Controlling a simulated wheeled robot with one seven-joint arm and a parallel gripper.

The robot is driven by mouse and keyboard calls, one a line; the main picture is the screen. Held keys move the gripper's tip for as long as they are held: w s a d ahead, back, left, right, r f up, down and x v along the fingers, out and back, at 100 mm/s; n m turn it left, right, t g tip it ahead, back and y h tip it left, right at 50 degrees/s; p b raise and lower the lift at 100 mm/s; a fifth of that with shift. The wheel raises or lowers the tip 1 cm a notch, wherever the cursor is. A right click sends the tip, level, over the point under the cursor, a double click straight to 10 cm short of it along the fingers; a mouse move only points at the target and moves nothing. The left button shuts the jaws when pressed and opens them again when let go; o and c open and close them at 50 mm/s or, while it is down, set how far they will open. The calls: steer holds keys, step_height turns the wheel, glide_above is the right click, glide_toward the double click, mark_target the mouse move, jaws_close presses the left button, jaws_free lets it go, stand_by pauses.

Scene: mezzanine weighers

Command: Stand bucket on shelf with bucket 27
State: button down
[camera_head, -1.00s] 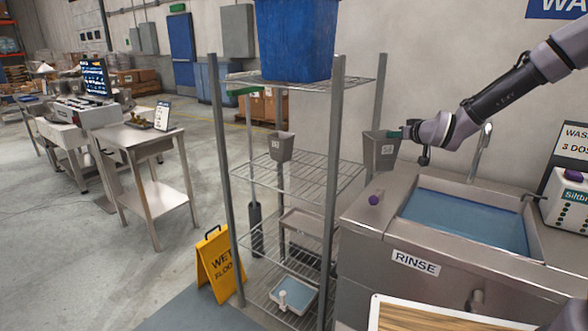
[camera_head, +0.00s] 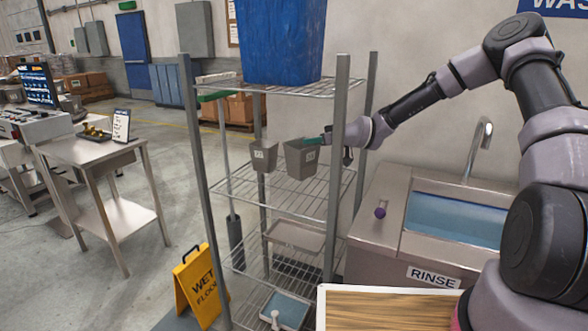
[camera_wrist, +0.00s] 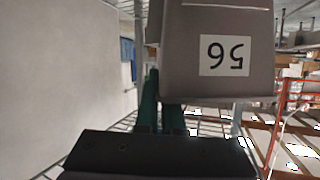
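A grey tapered bucket (camera_head: 300,160) is held upright by my gripper (camera_head: 318,141) at its right side, inside the wire rack's middle level. The wrist view shows this bucket (camera_wrist: 215,75) close up, with a white label that reads 56 upside down. My gripper's green fingers (camera_wrist: 160,112) are shut on it at its edge. A second, smaller-looking grey bucket (camera_head: 263,156) stands to its left on the middle wire shelf (camera_head: 285,202); its label is too small to read surely. I cannot tell whether the held bucket touches the shelf.
A blue tub (camera_head: 280,40) sits on the rack's top shelf. The rack's front right post (camera_head: 338,160) stands close to my wrist. A rinse sink (camera_head: 455,218) with a tap is at right. A yellow wet-floor sign (camera_head: 201,285) stands at the rack's lower left.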

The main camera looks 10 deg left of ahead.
step_height(320, 180, down, 7)
stand_by(0.4)
steer(key=shift+f, duration=0.2)
steer(key=c, duration=1)
jaws_free()
steer(key=shift+f, duration=0.1)
steer(key=shift+c, duration=0.2)
